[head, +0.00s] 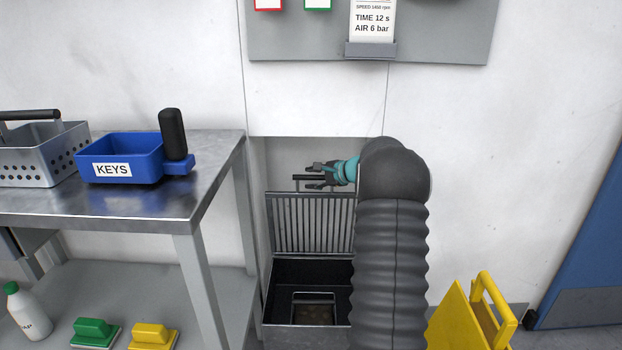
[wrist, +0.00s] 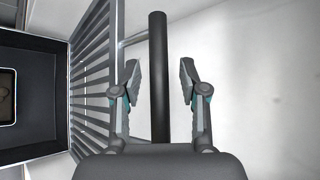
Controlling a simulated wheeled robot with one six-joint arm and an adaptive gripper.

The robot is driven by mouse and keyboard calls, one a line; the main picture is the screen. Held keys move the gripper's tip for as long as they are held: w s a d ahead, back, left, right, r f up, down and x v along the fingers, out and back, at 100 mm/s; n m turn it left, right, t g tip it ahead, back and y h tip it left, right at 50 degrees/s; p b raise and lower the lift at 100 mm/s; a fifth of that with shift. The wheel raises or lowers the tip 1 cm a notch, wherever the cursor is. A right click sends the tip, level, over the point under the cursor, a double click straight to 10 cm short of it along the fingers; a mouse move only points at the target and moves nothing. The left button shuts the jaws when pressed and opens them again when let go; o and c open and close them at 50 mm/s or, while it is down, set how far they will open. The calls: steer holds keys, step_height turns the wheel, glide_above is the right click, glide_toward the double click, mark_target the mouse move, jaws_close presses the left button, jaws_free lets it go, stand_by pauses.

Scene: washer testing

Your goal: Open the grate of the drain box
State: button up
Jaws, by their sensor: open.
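The grate (head: 308,222) of the drain box stands raised, about upright, at the back of the box in the head view. Its bars (wrist: 92,75) show at the left of the wrist view. The drain box (head: 290,338) is open in front, with a dark inside and a small opening at the bottom. My gripper (head: 314,174) is at the top edge of the grate. In the wrist view my gripper (wrist: 160,80) is open, with the dark bar of the grate's handle (wrist: 158,40) between its fingers. I cannot tell whether the fingers touch the bar. My arm hides the right side of the box and grate.
A metal table (head: 215,165) stands at left with a blue KEYS tray (head: 118,146) and a perforated metal basket (head: 40,165). A yellow stand (head: 462,318) is at lower right. A grey panel (head: 440,40) hangs on the wall above the recess.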

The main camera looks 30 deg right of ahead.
steer(key=v, duration=1.2)
stand_by(0.4)
steer(key=s+a+f+n+g, duration=0.55)
steer(key=s+a+f, duration=0.3)
steer(key=s, duration=0.25)
steer(key=s+a+r+n+h, duration=0.2)
steer(key=s+a+r+n, duration=0.2)
steer(key=s+a+n, duration=0.3)
steer(key=s+a+r+n+h, duration=0.2)
steer(key=s+a+r+n, duration=0.2)
steer(key=s+a, duration=1.3)
steer(key=a+n+g, duration=0.1)
steer(key=a+n, duration=0.2)
steer(key=shift+s+a+h, duration=0.25)
steer(key=shift+a+h, duration=0.05)
steer(key=shift+a, duration=0.05)
